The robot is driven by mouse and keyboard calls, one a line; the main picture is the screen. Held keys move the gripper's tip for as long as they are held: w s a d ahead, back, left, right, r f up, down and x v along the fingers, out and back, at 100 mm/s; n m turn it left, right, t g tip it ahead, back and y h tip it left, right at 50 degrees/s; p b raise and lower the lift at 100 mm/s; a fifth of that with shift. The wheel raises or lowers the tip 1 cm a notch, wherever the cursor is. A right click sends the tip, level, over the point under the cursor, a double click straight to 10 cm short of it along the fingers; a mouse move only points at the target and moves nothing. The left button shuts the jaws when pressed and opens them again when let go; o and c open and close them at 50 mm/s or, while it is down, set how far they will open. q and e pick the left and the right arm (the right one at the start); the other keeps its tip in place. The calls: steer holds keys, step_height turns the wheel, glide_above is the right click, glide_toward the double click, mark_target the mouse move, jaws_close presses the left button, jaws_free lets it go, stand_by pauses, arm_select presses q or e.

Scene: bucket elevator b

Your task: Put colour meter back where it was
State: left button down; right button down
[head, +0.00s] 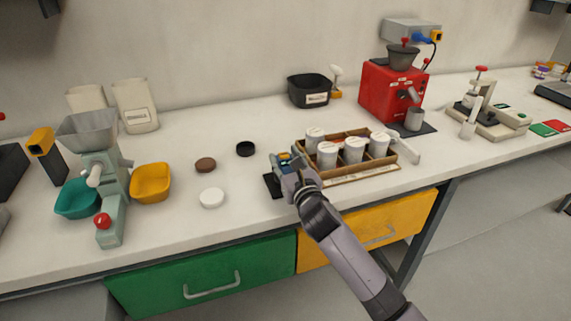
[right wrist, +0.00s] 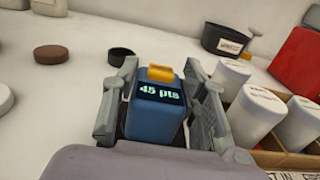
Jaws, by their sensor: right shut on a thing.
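The colour meter (right wrist: 156,112) is a blue block with an orange top part and a dark screen reading "45 pts" in the right wrist view. My right gripper (right wrist: 161,85) is shut on it, one finger on each side. In the head view the colour meter (head: 283,158) is partly hidden by my right gripper (head: 291,170). It is over or on a small black mat (head: 272,187) at the left end of the wooden rack; I cannot tell whether it touches the mat. My left gripper is not in view.
The wooden rack (head: 352,178) with several white canisters stands close to the right of my gripper. A white lid (head: 212,198), brown disc (head: 206,165) and black cap (head: 245,149) lie to the left. A black bin (head: 308,91) and red grinder (head: 388,92) stand behind.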

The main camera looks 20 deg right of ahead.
steer(key=shift+f, duration=0.3)
steer(key=c, duration=1)
jaws_free()
steer(key=shift+f, duration=0.15)
steer(key=shift+o, duration=0.2)
steer(key=shift+s, duration=0.3)
steer(key=s, duration=1.1)
steer(key=shift+s+d, duration=0.2)
